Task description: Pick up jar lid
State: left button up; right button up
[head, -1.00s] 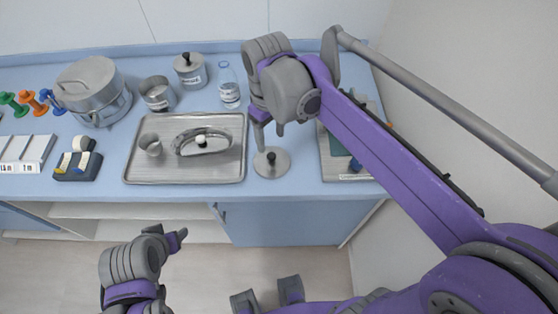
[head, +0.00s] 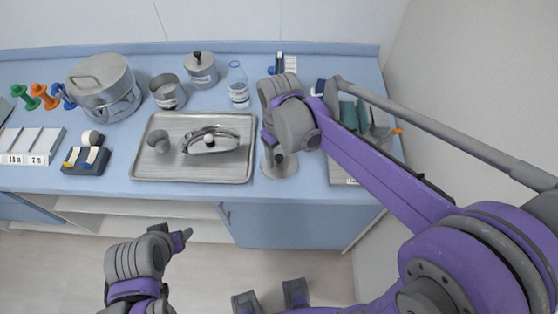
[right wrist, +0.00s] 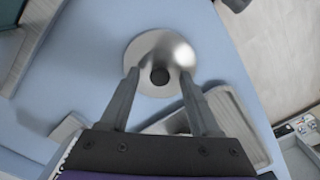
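The jar lid (head: 285,170) is a round, flat metal disc with a dark knob, lying on the blue counter just right of the metal tray. In the right wrist view the lid (right wrist: 150,50) shows between and beyond my fingertips. My right gripper (right wrist: 158,74) is open, its two fingers apart on either side of the dark knob. In the head view my right gripper (head: 274,150) is low over the lid and hides part of it. Whether the fingers touch the knob is not clear. My left gripper (head: 182,239) is away from the counter, in front of it; its fingers are hard to make out.
The metal tray (head: 190,176) holds a small cup and an oval dish with a lid. Behind it stand an open metal jar (head: 168,94), a lidded jar (head: 201,72) and a bottle (head: 238,86). Another tray (head: 338,176) with items lies to the right.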

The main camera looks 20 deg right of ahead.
grip_shut()
jog(key=shift+r, duration=0.1)
